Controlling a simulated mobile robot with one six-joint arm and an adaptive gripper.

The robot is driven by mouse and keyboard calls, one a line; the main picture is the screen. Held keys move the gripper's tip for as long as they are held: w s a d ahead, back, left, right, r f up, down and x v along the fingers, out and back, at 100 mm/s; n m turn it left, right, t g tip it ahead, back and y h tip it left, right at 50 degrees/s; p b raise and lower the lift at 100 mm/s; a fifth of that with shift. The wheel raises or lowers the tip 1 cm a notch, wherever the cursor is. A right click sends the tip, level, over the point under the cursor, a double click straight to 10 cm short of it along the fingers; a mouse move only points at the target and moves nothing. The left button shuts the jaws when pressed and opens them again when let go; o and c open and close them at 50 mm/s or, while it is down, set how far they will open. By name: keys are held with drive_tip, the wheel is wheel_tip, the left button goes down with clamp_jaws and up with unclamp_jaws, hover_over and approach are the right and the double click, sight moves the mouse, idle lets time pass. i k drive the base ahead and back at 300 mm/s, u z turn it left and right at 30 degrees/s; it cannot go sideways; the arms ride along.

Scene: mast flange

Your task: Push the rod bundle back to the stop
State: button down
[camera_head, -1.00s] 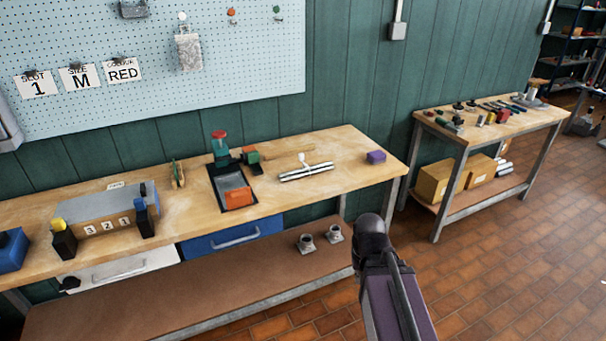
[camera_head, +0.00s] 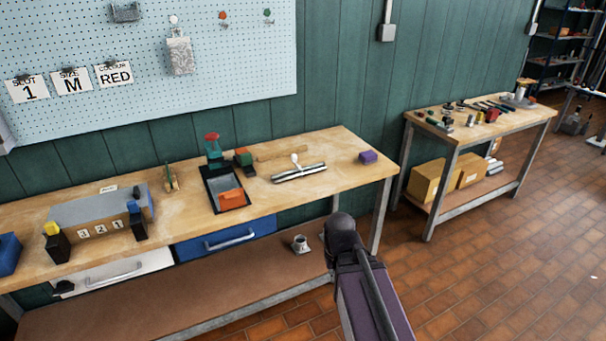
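The rod bundle (camera_head: 312,170) is a set of silvery rods with a white tie or knob (camera_head: 295,159) near its middle. It lies on the right half of the wooden workbench (camera_head: 345,150), slightly slanted. I cannot make out for certain which part is the stop; a light wooden strip (camera_head: 283,152) lies just behind the rods. My arm shows at the lower right, in front of the bench and apart from the rods. My gripper's fingers are not in view.
A grey numbered box (camera_head: 98,212) stands further left. A second bench (camera_head: 485,135) with tools is at right.

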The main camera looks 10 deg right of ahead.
sight(300, 169)
drive_tip(key=i, duration=1)
